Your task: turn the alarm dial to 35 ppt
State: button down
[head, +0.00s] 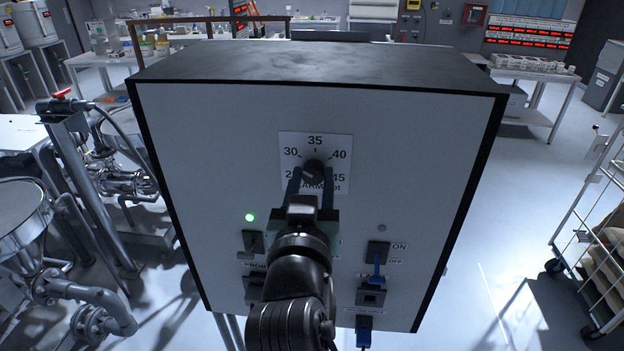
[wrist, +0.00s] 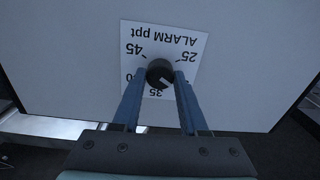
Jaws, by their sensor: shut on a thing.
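The alarm dial (head: 315,166) is a round black knob on a white label (head: 340,142) on the front of a grey cabinet. The label has 30, 35 and 40 along its top and 45 at lower right. My gripper (head: 312,179) has its two blue fingers shut on the dial, one on each side. In the wrist view the label is upside down, and the fingers (wrist: 160,76) hold the dial (wrist: 158,68) there too. A pale mark shows on the knob, but I cannot tell its exact reading. The fingers and arm hide part of the scale.
Below the dial are a lit green lamp (head: 249,217), a black switch (head: 252,241) and an ON/OFF switch (head: 377,252) with blue parts below it. Pipes and a steel vessel (head: 22,215) stand at left. A wire cart (head: 597,235) stands at right.

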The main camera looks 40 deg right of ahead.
jog(key=shift+f+b, duration=0.1)
jog(key=shift+b, duration=0.25)
jog(key=m+b, duration=0.3)
jog(key=shift+f, duration=0.15)
jog(key=m+b, duration=0.2)
jog(key=b, duration=0.1)
jog(key=shift+m, duration=0.4)
jog(key=m+b, duration=0.4)
jog(key=shift+m+b, duration=0.95)
jog(key=shift+m, duration=0.15)
jog(key=shift+r, duration=0.2)
jog(key=shift+c, duration=2.2)
grip_release()
jog(key=shift+s, duration=0.1)
